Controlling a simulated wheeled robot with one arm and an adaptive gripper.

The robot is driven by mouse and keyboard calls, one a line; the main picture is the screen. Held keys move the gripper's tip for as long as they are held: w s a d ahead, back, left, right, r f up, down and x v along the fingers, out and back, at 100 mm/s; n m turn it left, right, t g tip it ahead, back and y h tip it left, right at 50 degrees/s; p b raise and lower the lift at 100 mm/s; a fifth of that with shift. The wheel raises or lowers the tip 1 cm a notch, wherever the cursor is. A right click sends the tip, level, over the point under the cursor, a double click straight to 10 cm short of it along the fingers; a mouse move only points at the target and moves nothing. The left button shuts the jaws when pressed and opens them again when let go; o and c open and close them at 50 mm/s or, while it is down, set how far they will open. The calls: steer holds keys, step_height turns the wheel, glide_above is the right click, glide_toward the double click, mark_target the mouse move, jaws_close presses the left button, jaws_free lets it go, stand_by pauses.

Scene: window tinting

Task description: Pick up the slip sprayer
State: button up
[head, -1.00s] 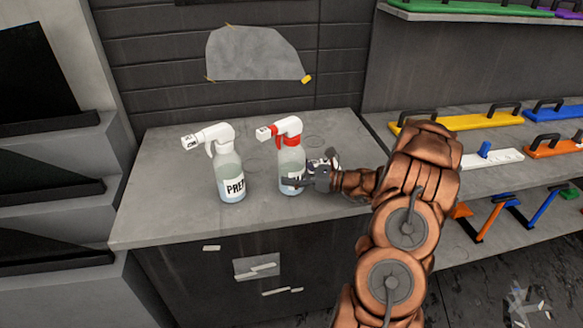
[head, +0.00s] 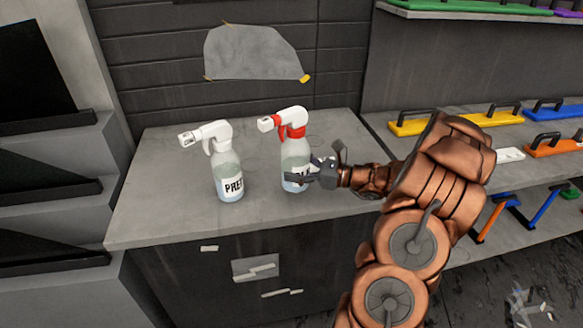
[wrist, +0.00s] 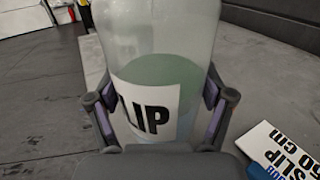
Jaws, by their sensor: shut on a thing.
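The slip sprayer (head: 294,146) is a clear bottle with a red collar and a white spray head. It stands near the right part of the grey counter, tilted slightly in the head view. My gripper (head: 313,176) is shut on its lower body from the right. In the wrist view the bottle (wrist: 158,50) fills the middle, its "SLIP" label (wrist: 150,105) facing the camera. The gripper's fingers (wrist: 157,105) press on both sides of it. I cannot tell whether its base touches the counter.
A second white-headed sprayer (head: 229,176), labelled "PRE…", stands to the left on the counter (head: 170,215). Shelves with coloured squeegee-like tools (head: 490,119) are at the right. A blue-and-white card (wrist: 285,155) partly marked "SLIP" shows at the wrist view's lower right.

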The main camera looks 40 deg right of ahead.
steer(key=s+a+r+b, duration=0.1)
steer(key=s+a+b, duration=0.15)
steer(key=s, duration=0.95)
step_height(320, 180, up, 13)
steer(key=p, duration=0.5)
step_height(320, 180, down, 8)
steer(key=shift+a+f, duration=0.2)
steer(key=shift+a, duration=0.05)
stand_by(1.5)
steer(key=shift+s+d, duration=0.1)
stand_by(0.9)
